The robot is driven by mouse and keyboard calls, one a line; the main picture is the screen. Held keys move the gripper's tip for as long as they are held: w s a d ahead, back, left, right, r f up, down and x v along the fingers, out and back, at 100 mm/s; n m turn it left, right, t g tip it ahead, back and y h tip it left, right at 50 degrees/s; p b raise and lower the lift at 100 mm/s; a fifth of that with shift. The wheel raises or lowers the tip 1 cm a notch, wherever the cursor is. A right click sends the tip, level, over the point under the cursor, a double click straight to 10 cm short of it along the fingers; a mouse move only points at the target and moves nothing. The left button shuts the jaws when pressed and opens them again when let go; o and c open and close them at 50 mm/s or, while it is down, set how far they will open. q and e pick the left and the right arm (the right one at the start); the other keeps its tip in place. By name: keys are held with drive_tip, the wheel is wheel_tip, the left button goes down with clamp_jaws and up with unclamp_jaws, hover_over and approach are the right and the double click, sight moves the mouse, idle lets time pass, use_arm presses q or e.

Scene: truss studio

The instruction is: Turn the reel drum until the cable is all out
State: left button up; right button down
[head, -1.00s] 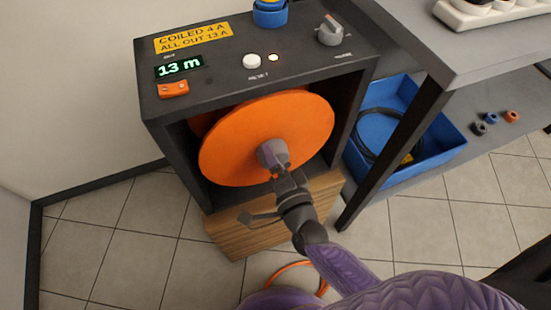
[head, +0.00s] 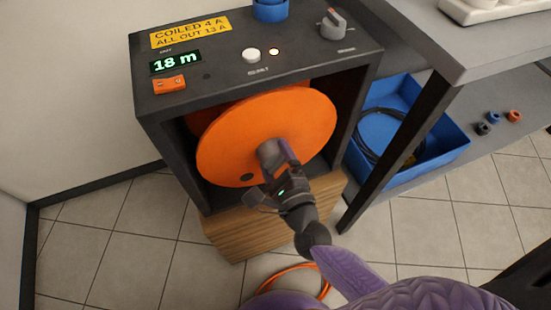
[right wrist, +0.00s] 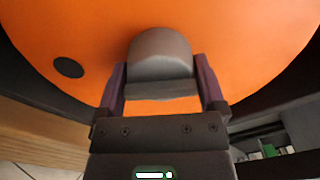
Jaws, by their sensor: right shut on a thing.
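The orange reel drum (head: 232,130) sits inside a dark open-fronted cabinet (head: 160,120). A grey round hub (head: 268,153) sticks out of the middle of its face. My right gripper (head: 280,160) is shut on this hub, with one finger on each side. The hub (right wrist: 160,62) also shows between the fingers in the right wrist view, with a dark hole (right wrist: 68,67) in the drum face to its left. The display (head: 176,61) on the cabinet top reads 18 m. Orange cable (head: 290,268) lies on the floor below, partly hidden by my arm. My left gripper is out of view.
A yellow label (head: 190,32) reads "COILED 4 A, ALL OUT 13 A". A white button (head: 251,55), a lit lamp and a grey knob (head: 333,24) are on the cabinet top. A wooden block (head: 235,235) is below, and a blue bin (head: 430,150) stands on a shelf at right.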

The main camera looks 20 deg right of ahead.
drive_tip(key=m+b, duration=0.1)
drive_tip(key=m, duration=0.3)
drive_tip(key=shift+m, duration=0.6)
unclamp_jaws()
drive_tip(key=s, duration=1)
drive_tip(key=shift+d+p, duration=0.2)
drive_tip(key=shift+p, duration=0.25)
